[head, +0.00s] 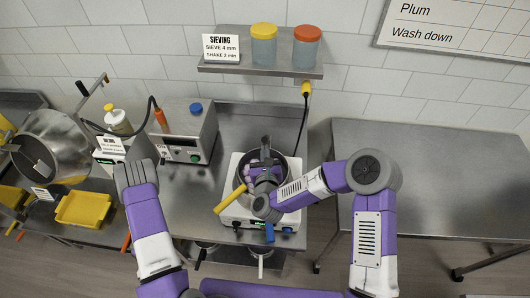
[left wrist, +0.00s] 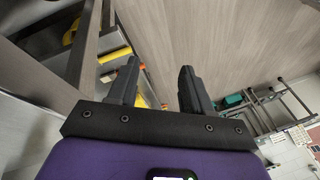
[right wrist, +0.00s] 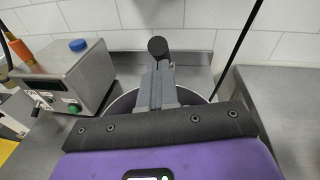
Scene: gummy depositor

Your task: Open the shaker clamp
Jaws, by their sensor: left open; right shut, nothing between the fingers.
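The shaker (head: 236,216) is a white unit with a round metal vessel (head: 240,181) on top, at the middle of the bench in the head view. My right gripper (head: 265,158) is over the vessel and hides much of it. In the right wrist view its fingers (right wrist: 166,72) are shut with nothing between them. A black round knob (right wrist: 157,46), perhaps of the clamp, stands just beyond the fingertips; I cannot tell whether they touch. The clamp's state is hidden. My left gripper (left wrist: 158,82) is open and empty, in front of the bench's left part.
A grey control box (head: 187,132) with a blue cap stands left of the shaker. A shelf (head: 262,69) with two lidded jars is above. A yellow tray (head: 83,209) and a tilted metal drum (head: 52,140) are at left. The right-hand table (head: 430,170) is clear.

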